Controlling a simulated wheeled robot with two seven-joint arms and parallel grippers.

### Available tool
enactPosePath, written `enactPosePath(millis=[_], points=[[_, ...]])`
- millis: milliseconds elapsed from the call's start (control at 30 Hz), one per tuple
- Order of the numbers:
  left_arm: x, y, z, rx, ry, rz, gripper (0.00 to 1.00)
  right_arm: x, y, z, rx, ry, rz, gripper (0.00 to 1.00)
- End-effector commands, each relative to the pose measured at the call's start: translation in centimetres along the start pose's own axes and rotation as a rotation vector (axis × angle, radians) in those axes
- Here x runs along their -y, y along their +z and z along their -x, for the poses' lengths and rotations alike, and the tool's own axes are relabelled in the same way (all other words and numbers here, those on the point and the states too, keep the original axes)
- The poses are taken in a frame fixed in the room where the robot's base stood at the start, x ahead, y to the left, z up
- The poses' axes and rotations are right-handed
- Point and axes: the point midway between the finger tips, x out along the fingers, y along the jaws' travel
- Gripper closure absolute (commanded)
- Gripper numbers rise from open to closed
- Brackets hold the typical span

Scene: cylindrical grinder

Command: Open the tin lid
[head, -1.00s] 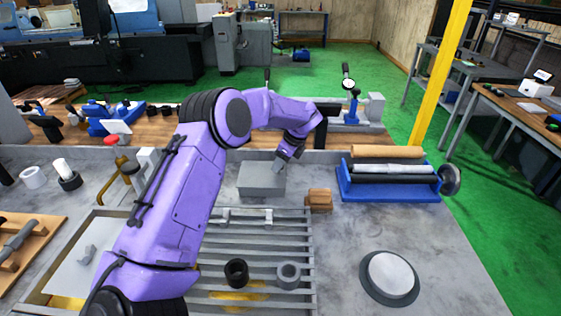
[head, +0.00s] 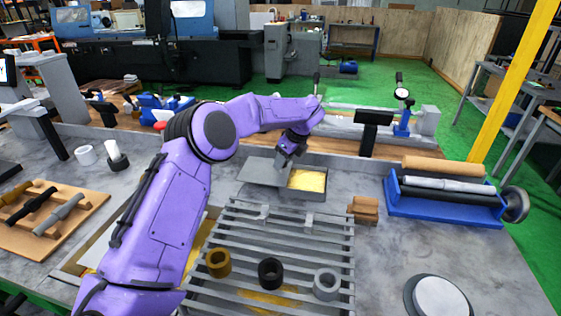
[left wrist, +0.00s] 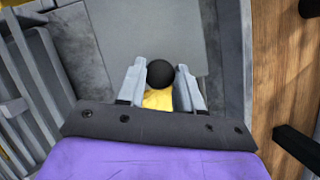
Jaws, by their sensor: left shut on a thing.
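The grey tin (head: 318,195) stands on the grey worktop behind the slatted rack, its right part uncovered and showing a yellow inside (head: 307,180). Its flat grey lid (head: 258,170) lies shifted to the left, covering or overhanging the tin's left side; I cannot tell how much still rests on the rim. My left gripper (head: 281,170) is at the lid's right part. In the left wrist view, the gripper (left wrist: 160,80) is shut on the lid's round black knob (left wrist: 160,73), with the grey lid plate (left wrist: 150,28) beyond and yellow between the fingers. My right gripper is out of view.
The slatted rack (head: 285,235) in front holds several rings. Small brown blocks (head: 364,209) sit right of the tin. A blue stand with rollers (head: 445,207) is farther right. A black-topped post (head: 374,125) stands behind. Worktop left of the lid is clear.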

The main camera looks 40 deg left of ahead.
Motion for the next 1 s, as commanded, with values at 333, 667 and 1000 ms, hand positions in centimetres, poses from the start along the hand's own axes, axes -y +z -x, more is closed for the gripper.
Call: enactPosePath(millis=[333, 667, 1000], points=[[0.1, 0.5, 0.3, 0.005, -0.010, 0.007, 0.39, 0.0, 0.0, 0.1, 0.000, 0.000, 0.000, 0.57], [0.1, 0.3, 4.5, 0.006, -0.015, 0.008, 0.39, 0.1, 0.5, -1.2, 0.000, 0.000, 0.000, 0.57], [0.0, 0.4, 10.7, 0.007, -0.013, 0.008, 0.39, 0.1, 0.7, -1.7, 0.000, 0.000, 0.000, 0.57]])
